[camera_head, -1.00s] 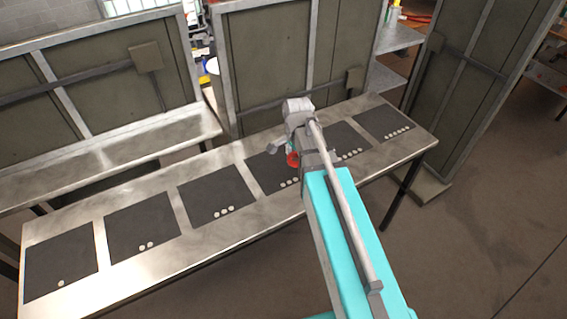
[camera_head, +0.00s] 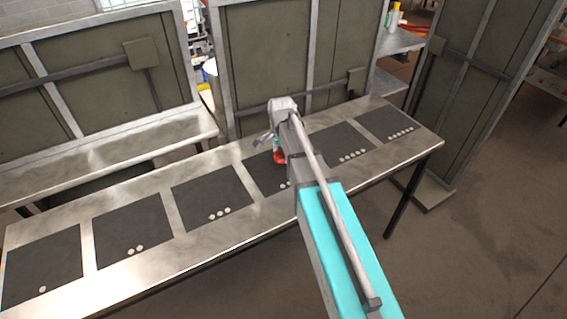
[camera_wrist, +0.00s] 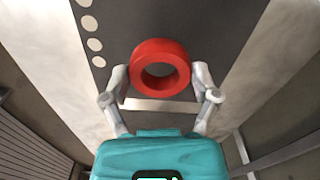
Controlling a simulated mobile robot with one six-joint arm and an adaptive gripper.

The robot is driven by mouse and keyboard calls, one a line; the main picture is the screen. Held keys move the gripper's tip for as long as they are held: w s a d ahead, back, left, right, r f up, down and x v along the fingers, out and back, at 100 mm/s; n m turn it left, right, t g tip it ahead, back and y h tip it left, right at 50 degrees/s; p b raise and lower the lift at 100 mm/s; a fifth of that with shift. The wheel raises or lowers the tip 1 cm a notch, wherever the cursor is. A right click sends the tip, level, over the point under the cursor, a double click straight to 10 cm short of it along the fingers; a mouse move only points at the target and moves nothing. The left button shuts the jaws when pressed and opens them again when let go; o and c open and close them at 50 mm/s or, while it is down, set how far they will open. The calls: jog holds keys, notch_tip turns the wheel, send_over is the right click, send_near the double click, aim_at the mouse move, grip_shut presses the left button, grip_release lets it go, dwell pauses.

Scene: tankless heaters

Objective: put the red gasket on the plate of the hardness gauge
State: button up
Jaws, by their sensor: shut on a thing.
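The red gasket (camera_wrist: 160,69) is a thick ring between the two grey fingertips of my gripper (camera_wrist: 162,82) in the wrist view. My gripper is shut on it from both sides. The gasket is held over a dark mat, and its height above it is hard to judge. In the head view the red gasket (camera_head: 280,157) shows as a small red patch beside my arm, over the mat with several dots (camera_head: 262,181). My arm hides part of that mat. I cannot make out a hardness gauge or its plate in either view.
A long metal table (camera_head: 165,250) carries a row of dark mats marked with white dots; the visible mats look empty. Tall framed panels (camera_head: 260,70) stand behind it, and another (camera_head: 480,80) at the right. A shelf (camera_head: 398,42) with bottles is at the back right.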

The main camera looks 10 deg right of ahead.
aim_at(280, 166)
dwell(0.3)
jog(key=shift+w+a+f+b, duration=0.1)
jog(key=shift+w+f+b, duration=0.15)
jog(key=shift+f+b, duration=0.2)
jog(key=shift+w+a+f+b, duration=0.1)
jog(key=shift+w+f+b, duration=0.1)
jog(key=shift+f+b, duration=1.35)
jog(key=shift+f, duration=0.05)
jog(key=shift+f, duration=0.15)
jog(key=o, duration=1)
jog(key=shift+c, duration=0.2)
notch_tip(280, 166, up, 12)
jog(key=p, duration=1.2)
jog(key=shift+r, duration=0.2)
